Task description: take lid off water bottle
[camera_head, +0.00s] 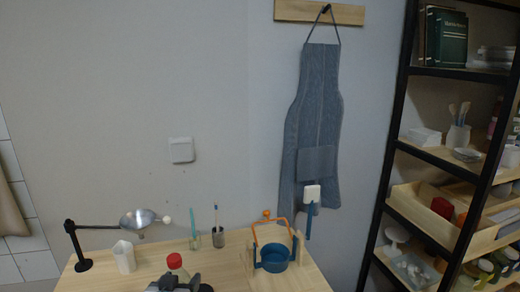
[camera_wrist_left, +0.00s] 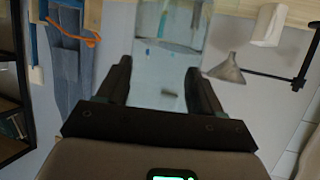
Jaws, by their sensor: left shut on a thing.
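The water bottle (camera_head: 178,271) stands at the front of the wooden table in the head view, its red lid (camera_head: 175,260) on top. My left gripper (camera_head: 180,284) is at the bottom edge of that view, in front of the bottle and hiding its lower part. In the left wrist view, which looks upside down, the bottle's clear body (camera_wrist_left: 170,60) lies between the two dark fingers of my left gripper (camera_wrist_left: 158,68). The gripper is shut on the bottle body. The lid is not visible in the wrist view. My right gripper is not in view.
A black shelf (camera_head: 400,125) stands beyond.

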